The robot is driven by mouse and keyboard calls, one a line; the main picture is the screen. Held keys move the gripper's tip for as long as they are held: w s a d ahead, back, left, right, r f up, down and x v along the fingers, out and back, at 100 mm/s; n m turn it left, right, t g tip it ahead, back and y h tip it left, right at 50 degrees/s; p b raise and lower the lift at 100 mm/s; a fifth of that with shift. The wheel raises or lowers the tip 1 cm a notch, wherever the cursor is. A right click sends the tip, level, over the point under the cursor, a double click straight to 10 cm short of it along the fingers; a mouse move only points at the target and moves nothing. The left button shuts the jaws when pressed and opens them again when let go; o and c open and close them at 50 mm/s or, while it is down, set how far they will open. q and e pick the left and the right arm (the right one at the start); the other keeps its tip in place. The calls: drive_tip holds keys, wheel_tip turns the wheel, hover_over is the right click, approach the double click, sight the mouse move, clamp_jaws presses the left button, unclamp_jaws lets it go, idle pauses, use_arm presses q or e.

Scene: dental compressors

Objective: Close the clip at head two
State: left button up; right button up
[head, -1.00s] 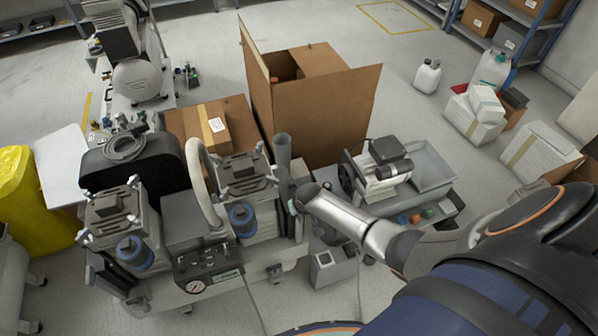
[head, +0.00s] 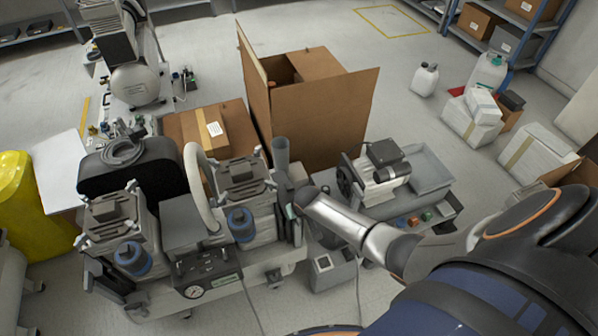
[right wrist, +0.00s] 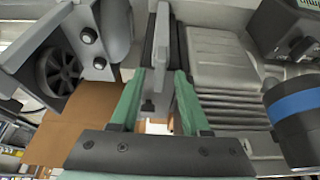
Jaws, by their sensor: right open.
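Two grey compressor heads stand side by side on the unit in the head view, a left head (head: 115,215) and a right head (head: 245,180), each with grey clips at its top and a blue cylinder in front. I cannot read which is numbered two. My right gripper (head: 299,199) is at the right side of the right head. In the right wrist view its green fingers (right wrist: 158,85) are open, on either side of a narrow grey upright clip lever (right wrist: 161,50). Contact with the lever is unclear. The ribbed head body (right wrist: 222,70) is to the right. My left gripper is out of view.
A grey upright tube (head: 281,157) stands just behind the right gripper. A curved pale hose (head: 193,180) arches between the heads. A pressure gauge (head: 194,292) is at the front. A large open cardboard box (head: 315,115) stands behind, and a motor unit (head: 378,175) to the right.

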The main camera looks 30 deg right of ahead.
drive_tip(key=p+v, duration=0.4)
drive_tip(key=v, duration=0.8)
drive_tip(key=shift+r, duration=0.15)
drive_tip(key=s+a+r+n+t+y, duration=0.2)
drive_tip(key=s+a+n+t+y, duration=0.1)
drive_tip(key=s+a, duration=0.8)
drive_tip(key=s+n+t, duration=0.1)
drive_tip(key=s+t, duration=0.1)
drive_tip(key=s, duration=0.2)
drive_tip(key=shift+a+r+n+y, duration=0.2)
drive_tip(key=shift+n+y, duration=0.1)
drive_tip(key=shift+n, duration=0.1)
drive_tip(key=shift+f, duration=0.1)
